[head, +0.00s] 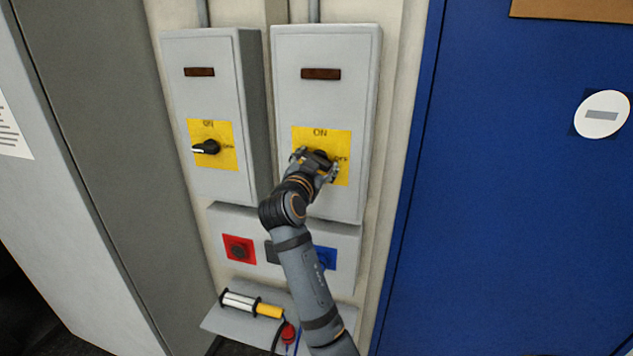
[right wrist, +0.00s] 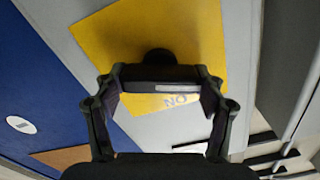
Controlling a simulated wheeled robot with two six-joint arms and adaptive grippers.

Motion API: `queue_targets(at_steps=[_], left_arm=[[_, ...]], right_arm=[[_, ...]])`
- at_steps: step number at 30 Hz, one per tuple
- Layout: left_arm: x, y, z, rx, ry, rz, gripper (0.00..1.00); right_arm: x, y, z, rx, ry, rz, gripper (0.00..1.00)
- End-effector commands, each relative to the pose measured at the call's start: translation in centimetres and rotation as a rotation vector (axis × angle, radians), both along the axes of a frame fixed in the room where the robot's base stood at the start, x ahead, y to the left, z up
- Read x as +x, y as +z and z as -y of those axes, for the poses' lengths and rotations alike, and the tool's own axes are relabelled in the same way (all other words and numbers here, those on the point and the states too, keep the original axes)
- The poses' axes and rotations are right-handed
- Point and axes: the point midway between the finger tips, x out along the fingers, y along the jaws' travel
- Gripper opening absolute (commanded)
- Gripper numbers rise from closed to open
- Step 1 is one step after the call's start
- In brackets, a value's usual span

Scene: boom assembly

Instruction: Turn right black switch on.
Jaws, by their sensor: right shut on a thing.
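The right black switch (head: 320,155) sits on a yellow plate (head: 343,137) on the right grey box. My right gripper (head: 316,161) is shut on it and covers most of it in the head view. How far the switch is turned is hard to tell in the head view. My left gripper is not in view.
The left box has a similar black switch (head: 207,147) with its white-marked end pointing left. A lower box carries a red socket (head: 239,249) and a blue socket (head: 325,258). A shelf (head: 228,318) below holds a yellow-ended plug (head: 252,304). A blue cabinet (head: 510,200) stands right.

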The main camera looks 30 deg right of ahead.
Motion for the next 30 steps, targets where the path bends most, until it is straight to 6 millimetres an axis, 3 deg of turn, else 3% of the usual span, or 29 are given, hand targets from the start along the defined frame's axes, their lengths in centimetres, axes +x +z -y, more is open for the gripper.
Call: queue_targets(at_steps=[1,9,21,30], left_arm=[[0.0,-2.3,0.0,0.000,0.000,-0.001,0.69],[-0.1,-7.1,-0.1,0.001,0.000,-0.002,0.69],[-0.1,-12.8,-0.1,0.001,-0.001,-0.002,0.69],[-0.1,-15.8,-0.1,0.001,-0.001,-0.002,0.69]], right_arm=[[0.0,-1.3,0.0,0.031,0.001,0.033,0.39],[0.0,-1.1,0.0,0.198,0.002,0.227,0.39],[0.0,-1.0,0.1,0.444,0.002,0.514,0.39],[0.0,-0.8,0.1,0.613,0.002,0.711,0.39]])
